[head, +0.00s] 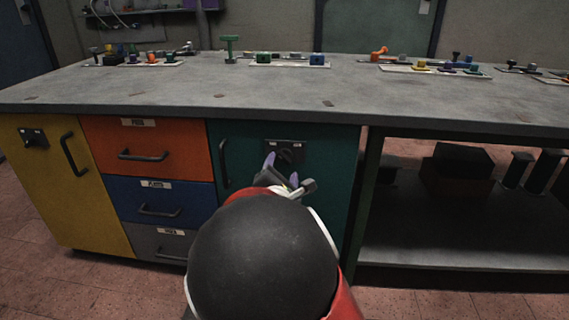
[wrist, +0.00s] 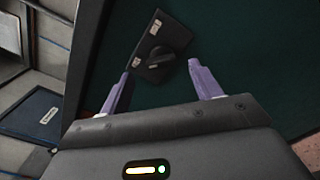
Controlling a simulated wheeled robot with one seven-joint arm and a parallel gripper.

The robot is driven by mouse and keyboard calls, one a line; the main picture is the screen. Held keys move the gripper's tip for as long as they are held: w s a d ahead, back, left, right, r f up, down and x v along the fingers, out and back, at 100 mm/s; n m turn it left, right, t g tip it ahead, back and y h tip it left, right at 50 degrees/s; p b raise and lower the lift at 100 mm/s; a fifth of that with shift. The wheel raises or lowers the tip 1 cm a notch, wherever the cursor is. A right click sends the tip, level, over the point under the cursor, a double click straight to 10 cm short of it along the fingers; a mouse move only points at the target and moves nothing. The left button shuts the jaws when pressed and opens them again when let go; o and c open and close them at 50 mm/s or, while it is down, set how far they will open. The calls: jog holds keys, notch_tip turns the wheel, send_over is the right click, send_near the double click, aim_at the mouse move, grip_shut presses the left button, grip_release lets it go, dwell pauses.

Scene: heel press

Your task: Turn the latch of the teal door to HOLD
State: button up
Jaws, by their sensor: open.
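The teal door (head: 335,195) is at the middle of the bench front, with a dark vertical handle (head: 223,163) on its left side. Its latch plate (head: 270,145) is black with two small white labels at its top corners. A dark latch knob (wrist: 160,59) sits on the plate; the label words are too small to read. My gripper (head: 281,168) is in front of the latch, with two purple fingers apart. In the wrist view the open fingers (wrist: 158,78) point at the plate, one on each side and short of the knob, holding nothing.
Left of the teal door are orange (head: 150,150), blue (head: 160,200) and grey drawers, then a yellow door (head: 60,190) with its own latch. On the right is an open shelf (head: 450,240) with dark objects. The grey benchtop (head: 200,88) carries several small parts at the back.

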aim_at(285, 159)
jog(key=x, duration=0.5)
jog(key=shift+b, duration=0.4)
jog(key=c, duration=1)
